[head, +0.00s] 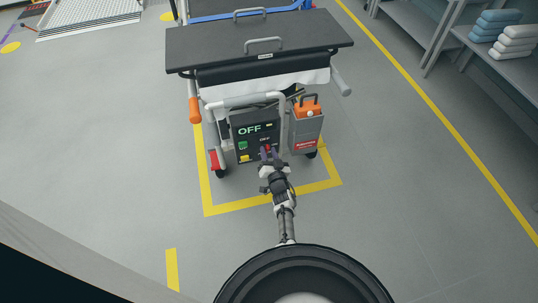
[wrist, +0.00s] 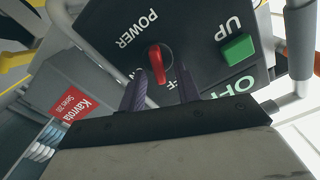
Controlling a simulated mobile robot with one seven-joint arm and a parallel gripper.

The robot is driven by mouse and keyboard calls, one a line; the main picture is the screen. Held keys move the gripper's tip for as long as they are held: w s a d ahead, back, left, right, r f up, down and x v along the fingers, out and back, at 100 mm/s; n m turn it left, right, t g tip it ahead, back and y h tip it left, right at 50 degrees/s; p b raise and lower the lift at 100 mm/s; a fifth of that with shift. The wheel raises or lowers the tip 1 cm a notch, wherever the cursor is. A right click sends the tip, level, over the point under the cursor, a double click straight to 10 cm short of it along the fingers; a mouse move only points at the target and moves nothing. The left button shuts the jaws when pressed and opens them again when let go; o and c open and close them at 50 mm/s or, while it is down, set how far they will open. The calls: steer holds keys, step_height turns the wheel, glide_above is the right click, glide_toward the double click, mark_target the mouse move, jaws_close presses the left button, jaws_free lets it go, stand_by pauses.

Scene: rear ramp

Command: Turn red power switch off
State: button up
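The red power switch (wrist: 157,58) is a small red handle on a dark control panel (wrist: 196,55), beside the word POWER. In the wrist view it runs nearly up and down, its lower end leaning slightly right. The panel (head: 240,146) also shows in the head view, on the front of a wheeled cart, with a large lit OFF on its display (head: 249,129). My gripper (wrist: 163,78) is open, its two fingers apart at the panel. The switch shows between and just beyond the fingertips; I cannot tell whether they touch it. The fingers partly hide small labels near the switch.
A green UP button (wrist: 238,49) is right of the switch. A grey box with an orange top (head: 307,122) stands right of the panel. A white tube frame (head: 243,99) surrounds the panel. The cart's dark top (head: 220,46) overhangs above. Open floor lies left and right.

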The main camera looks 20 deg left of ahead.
jaws_close()
steer(key=shift+s+a+n+b, duration=0.1)
steer(key=shift+n+b, duration=0.2)
steer(key=shift+n, duration=1)
steer(key=shift+s+a+n+b, duration=0.1)
steer(key=shift+n+b, duration=0.15)
steer(key=shift+n, duration=1.05)
jaws_free()
steer(key=p+v, duration=0.9)
steer(key=v, duration=0.4)
steer(key=shift+s+d+p, duration=0.25)
steer(key=shift+s+p, duration=0.05)
